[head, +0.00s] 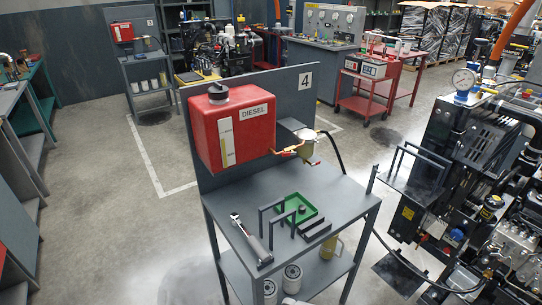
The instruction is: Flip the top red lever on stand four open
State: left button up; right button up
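Stand four is a grey metal stand (300,85) with a "4" plate on its back panel, in the middle of the head view. A red DIESEL tank (218,135) with a black cap hangs on the panel's left part. Right of the tank, a small orange-red lever (288,153) sits at a brass-coloured fitting (306,148) below a round filter head. A second small red piece (314,163) shows just below it. Both are too small to tell whether they are open or shut. Neither of my grippers is in view.
The stand's shelf (345,205) holds a green tray (301,207), a ratchet-like tool (252,240) and dark bracket-like frames. A black hose runs from the fitting down the right side. An engine (490,140) stands close on the right.

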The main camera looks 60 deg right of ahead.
aim_at(291, 152)
jog(key=i+j+z, duration=0.3)
jog(key=i, duration=0.25)
jog(key=i+j+z, duration=0.3)
jog(key=i+z, duration=0.35)
jog(key=z, duration=0.15)
jog(key=i+j+z, duration=0.1)
jog(key=i+z, duration=0.25)
jog(key=z, duration=0.15)
jog(key=i+j+z, duration=0.25)
jog(key=z, duration=0.25)
jog(key=i, duration=0.1)
